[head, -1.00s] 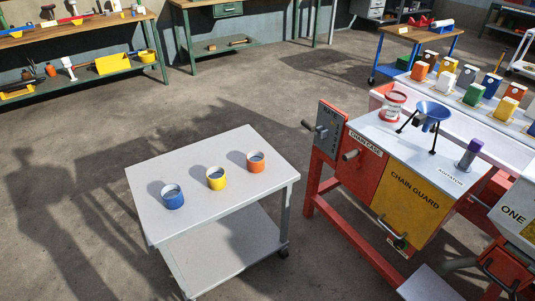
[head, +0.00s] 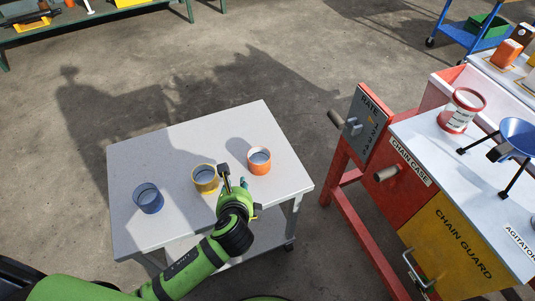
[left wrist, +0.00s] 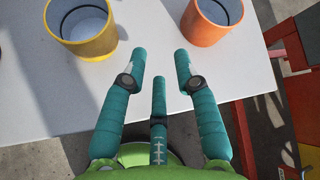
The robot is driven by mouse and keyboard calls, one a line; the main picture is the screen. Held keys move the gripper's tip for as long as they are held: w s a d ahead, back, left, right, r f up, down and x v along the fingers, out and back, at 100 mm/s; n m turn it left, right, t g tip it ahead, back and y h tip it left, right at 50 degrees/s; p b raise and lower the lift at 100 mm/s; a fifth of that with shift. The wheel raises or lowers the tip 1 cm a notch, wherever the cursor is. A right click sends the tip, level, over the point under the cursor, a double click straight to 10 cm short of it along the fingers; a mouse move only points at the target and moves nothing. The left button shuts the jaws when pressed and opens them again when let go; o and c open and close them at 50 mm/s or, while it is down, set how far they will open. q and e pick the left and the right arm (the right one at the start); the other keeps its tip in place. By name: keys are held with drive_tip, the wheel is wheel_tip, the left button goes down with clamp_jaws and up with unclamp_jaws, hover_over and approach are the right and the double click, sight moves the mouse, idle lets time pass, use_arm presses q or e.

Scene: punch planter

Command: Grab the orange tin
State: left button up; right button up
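The orange tin (head: 259,161) stands upright on the white cart top, at the right of a row of three. It also shows at the upper right of the left wrist view (left wrist: 207,22). The yellow tin (head: 205,180) stands to its left, and the blue tin (head: 149,199) farther left. My left gripper (head: 234,180) is over the cart's near side, between the yellow and orange tins and nearer to me. In the left wrist view its teal fingers (left wrist: 160,68) are spread and empty, pointing between those two tins. My right gripper is not in view.
The white cart (head: 185,142) has clear space behind and around the tins. A red and yellow machine (head: 440,215) with projecting handles stands to the right, bearing a red-and-white tin (head: 461,111) and a blue funnel (head: 519,134). Open floor lies behind the cart.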

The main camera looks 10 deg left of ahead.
sight(259, 161)
use_arm(q)
drive_tip(key=w+m+t, duration=0.1)
drive_tip(key=m, duration=0.2)
drive_tip(key=w+d+r+m+t, duration=0.1)
drive_tip(key=w+m, duration=0.1)
drive_tip(key=w+d+m+t, duration=0.1)
drive_tip(key=m, duration=0.2)
drive_tip(key=shift+w+r+m, duration=0.3)
drive_tip(key=shift+h, duration=0.3)
drive_tip(key=x, duration=0.7)
drive_tip(key=shift+s+a+f+b, duration=0.15)
drive_tip(key=shift+f+b, duration=0.1)
drive_tip(key=shift+b, duration=0.05)
drive_tip(key=shift+c, duration=0.4)
clamp_jaws()
